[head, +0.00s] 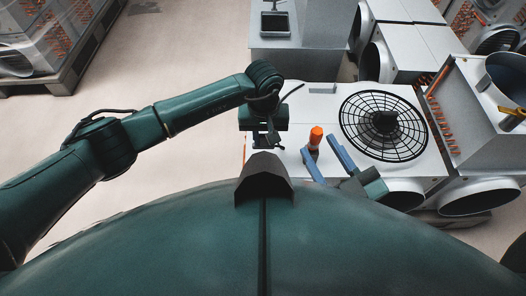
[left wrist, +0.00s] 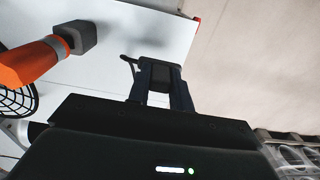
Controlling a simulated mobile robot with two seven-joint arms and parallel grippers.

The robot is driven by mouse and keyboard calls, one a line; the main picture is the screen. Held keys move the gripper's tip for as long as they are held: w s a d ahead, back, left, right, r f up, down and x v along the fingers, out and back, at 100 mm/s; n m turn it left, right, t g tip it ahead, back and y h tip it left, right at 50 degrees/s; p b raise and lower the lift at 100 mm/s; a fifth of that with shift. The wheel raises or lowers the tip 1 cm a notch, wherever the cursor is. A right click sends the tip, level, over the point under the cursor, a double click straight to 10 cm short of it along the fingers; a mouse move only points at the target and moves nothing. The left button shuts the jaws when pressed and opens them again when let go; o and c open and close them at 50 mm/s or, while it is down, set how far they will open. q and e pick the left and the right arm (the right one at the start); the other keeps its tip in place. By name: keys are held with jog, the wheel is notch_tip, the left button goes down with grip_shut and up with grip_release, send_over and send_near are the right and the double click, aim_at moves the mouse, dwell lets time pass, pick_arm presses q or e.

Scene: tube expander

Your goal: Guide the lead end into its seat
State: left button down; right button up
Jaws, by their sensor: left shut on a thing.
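My left gripper (head: 264,143) hangs over the left edge of the white cabinet top (head: 318,100). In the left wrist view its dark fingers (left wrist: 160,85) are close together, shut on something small. A thin dark curved piece, apparently the lead end (left wrist: 127,63), juts out left of the fingertips. An orange tool with a grey head stands right of the gripper (head: 316,135), apart from it; its grey block (left wrist: 78,36) shows close up. I cannot make out the seat.
A round black fan grille (head: 384,123) covers the cabinet's right part. More metal units with round ducts (head: 470,196) stand at the right. A grey bench (head: 300,30) stands behind.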

pick_arm(q)
jog(key=shift+r+p, duration=0.9)
jog(key=shift+r, duration=0.75)
